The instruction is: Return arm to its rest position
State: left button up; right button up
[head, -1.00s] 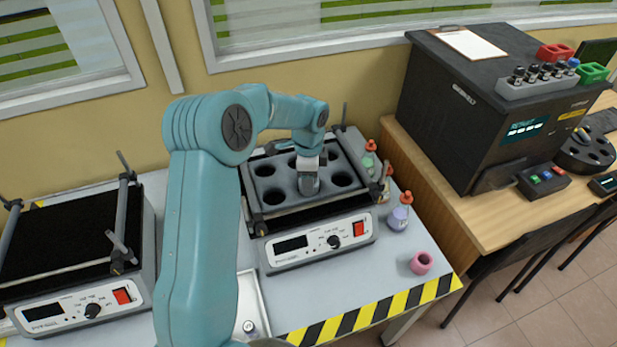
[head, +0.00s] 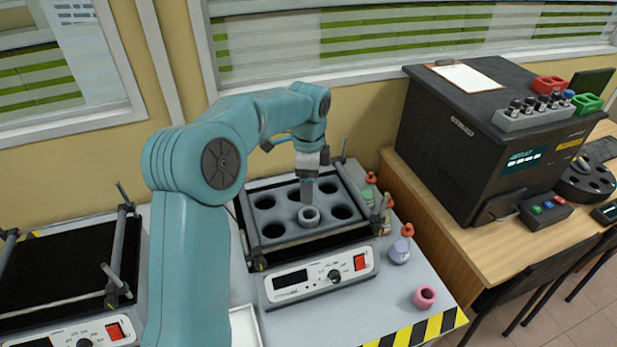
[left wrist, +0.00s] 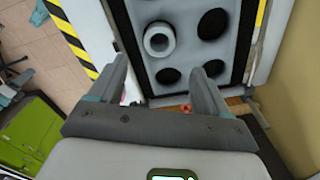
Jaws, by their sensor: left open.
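My left arm (head: 200,200) reaches in from the left over the shaker tray. Its gripper (head: 308,197) points down above a grey cylinder with a round opening (head: 309,217), which sits in a hole of the tray (head: 285,236). In the left wrist view the gripper (left wrist: 163,82) has its two fingers spread with nothing between them. The grey cylinder (left wrist: 158,40) shows there beyond the fingertips, among several empty holes. My right gripper is not in view.
Small bottles with orange tops (head: 399,249) and a pink ring (head: 424,297) stand right of the shaker. A second shaker (head: 60,270) is at the left. A black analyser (head: 470,140) stands on the wooden desk at right. The window wall is behind.

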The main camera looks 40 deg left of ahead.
pick_arm(q)
jog(key=shift+r, duration=0.9)
jog(key=shift+f, duration=0.1)
jog(key=shift+s+d, duration=0.1)
jog(key=shift+s, duration=0.05)
